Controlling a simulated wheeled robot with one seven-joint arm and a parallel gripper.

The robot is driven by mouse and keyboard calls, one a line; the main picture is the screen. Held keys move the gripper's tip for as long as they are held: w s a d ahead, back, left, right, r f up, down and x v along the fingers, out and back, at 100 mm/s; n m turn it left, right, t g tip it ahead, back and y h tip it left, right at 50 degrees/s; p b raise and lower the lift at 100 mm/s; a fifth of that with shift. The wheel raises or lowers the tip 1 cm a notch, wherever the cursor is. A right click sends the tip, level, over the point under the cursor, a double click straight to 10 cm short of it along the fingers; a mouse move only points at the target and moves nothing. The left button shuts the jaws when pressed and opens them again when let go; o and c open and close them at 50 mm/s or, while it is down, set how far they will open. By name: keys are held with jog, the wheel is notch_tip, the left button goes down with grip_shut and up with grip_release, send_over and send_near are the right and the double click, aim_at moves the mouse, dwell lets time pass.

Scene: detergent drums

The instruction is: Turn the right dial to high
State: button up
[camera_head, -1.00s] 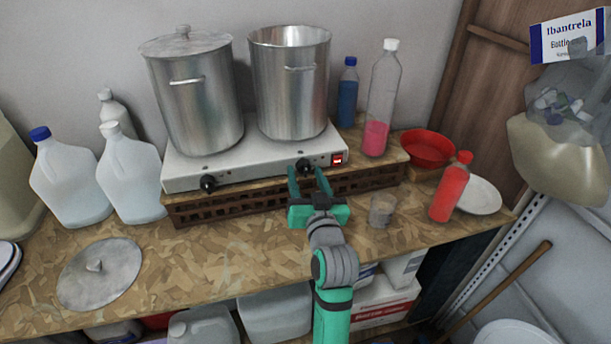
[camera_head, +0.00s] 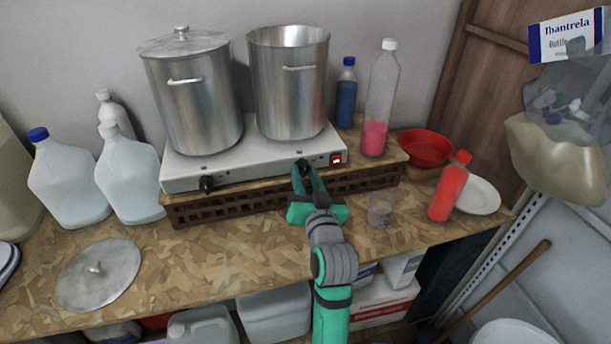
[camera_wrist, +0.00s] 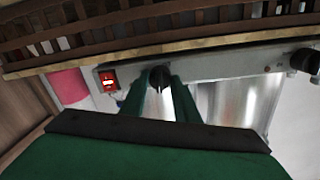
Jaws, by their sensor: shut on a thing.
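The right dial (camera_head: 302,163) is a black knob on the front of the white two-burner hot plate (camera_head: 248,168). It also shows in the wrist view (camera_wrist: 159,77), where the picture is upside down. My green gripper (camera_head: 303,170) is shut on this dial, with one finger on each side of it. The fingers partly cover the dial, and I cannot read its setting. The left dial (camera_head: 206,183) is a similar black knob, apart from my gripper. The red switch (camera_head: 337,159) sits right of the right dial and looks lit.
A lidded pot (camera_head: 192,95) and an open pot (camera_head: 289,85) stand on the hot plate, which rests on a brown slatted crate (camera_head: 240,203). A clear cup (camera_head: 381,210) stands close right of my gripper. A red bottle (camera_head: 448,187) is farther right. The front left bench is mostly clear around a lid (camera_head: 98,272).

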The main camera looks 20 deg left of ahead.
jog(key=m, duration=1.2)
jog(key=shift+d+g, duration=0.1)
jog(key=shift+g, duration=0.3)
jog(key=shift+w, duration=0.1)
jog(key=o, duration=1)
jog(key=shift+o, duration=0.2)
jog(key=v, duration=1.1)
jog(key=shift+w, duration=0.15)
